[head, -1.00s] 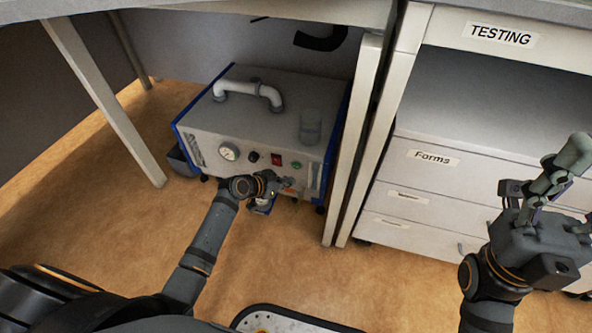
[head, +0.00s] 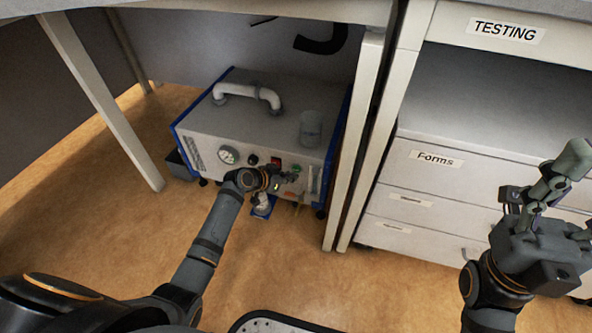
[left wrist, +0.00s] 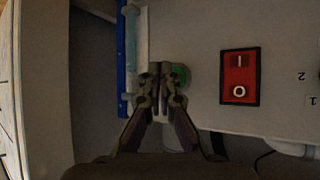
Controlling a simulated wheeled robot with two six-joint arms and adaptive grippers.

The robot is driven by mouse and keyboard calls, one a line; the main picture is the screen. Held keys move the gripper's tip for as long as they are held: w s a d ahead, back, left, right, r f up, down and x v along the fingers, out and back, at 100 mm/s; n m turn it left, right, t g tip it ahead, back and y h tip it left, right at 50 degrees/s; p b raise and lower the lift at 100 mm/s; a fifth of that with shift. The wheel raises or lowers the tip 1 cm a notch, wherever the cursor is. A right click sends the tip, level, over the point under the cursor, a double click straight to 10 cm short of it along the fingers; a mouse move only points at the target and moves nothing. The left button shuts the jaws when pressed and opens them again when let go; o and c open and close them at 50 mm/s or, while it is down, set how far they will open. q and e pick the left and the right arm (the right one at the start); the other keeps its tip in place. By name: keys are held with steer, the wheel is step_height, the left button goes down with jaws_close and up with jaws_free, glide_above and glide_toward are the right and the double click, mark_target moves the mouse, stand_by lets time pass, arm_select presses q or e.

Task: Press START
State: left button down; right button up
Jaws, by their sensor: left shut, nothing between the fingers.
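A grey machine with blue edges (head: 262,125) stands on the floor under the bench. A round green button, partly covered by my fingers, shows on its front in the left wrist view (left wrist: 183,75); I cannot read a START label. Beside it is a red rocker switch marked I and O (left wrist: 239,77), also seen in the head view (head: 276,162). My left gripper (head: 290,178) is shut and empty, in front of the panel by the green button. Whether its tips touch the button is unclear. My right gripper (head: 572,190) is raised before the drawers, away from the machine.
A white bench leg (head: 90,95) stands left of the machine, and a white panel (head: 352,145) stands close on its right. A pressure gauge (head: 228,155) is on the machine's front. Drawers marked Forms (head: 435,158) are at right. The floor in front is open.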

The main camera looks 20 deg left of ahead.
stand_by(0.8)
arm_select(q)
steer(key=shift+w, duration=0.4)
steer(key=shift+w+b, duration=0.3)
steer(key=shift+w, duration=0.15)
stand_by(0.5)
steer(key=shift+s, duration=0.1)
steer(key=shift+s+p, duration=0.65)
steer(key=shift+s, duration=0.1)
